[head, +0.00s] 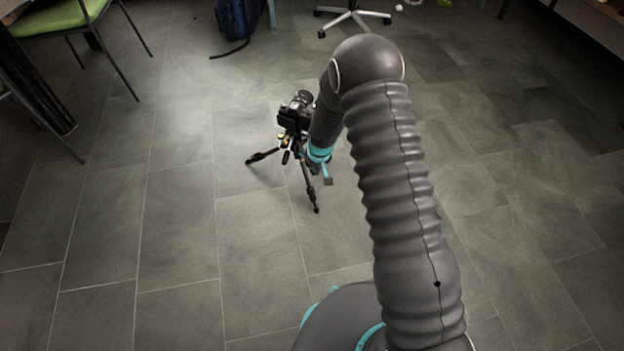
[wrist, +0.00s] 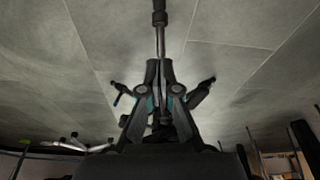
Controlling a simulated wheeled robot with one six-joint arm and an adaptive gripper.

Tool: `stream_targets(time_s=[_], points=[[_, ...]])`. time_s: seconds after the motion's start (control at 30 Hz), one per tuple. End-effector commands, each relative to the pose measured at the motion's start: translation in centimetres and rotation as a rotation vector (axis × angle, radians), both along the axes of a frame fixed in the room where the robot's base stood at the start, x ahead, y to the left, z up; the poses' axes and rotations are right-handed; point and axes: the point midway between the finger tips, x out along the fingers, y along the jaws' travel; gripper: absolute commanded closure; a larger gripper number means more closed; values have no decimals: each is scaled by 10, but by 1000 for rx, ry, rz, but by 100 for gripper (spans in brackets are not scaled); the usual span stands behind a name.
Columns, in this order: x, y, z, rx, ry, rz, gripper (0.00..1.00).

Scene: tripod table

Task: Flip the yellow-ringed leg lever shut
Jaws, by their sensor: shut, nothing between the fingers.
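A small black tripod (head: 312,190) stands on the floor with its legs spread, partly hidden by my arm in the head view. A black camera (head: 296,112) sits on top of it. Small yellow spots (head: 284,143) show near the leg tops, too small to read as a lever or its position. In the wrist view my gripper (wrist: 159,62) is shut and empty, its fingertips in line with a tripod leg (wrist: 160,35). I cannot tell whether they touch it. Other leg parts (wrist: 205,88) show on both sides. The yellow-ringed lever cannot be made out in the wrist view.
The tiled floor around the tripod is clear. A green chair (head: 60,20) stands at the upper left, a blue backpack (head: 238,20) at the top, and a wheeled chair base (head: 352,15) behind my arm's elbow.

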Motion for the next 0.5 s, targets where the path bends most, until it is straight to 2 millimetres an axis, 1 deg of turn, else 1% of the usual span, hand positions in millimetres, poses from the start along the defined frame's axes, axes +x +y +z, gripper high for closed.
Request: stream_targets(time_s=[0.17, 0.5], points=[[2, 1, -15, -1, 3, 0, 100], [14, 7, -69, -1, 3, -1, 100]])
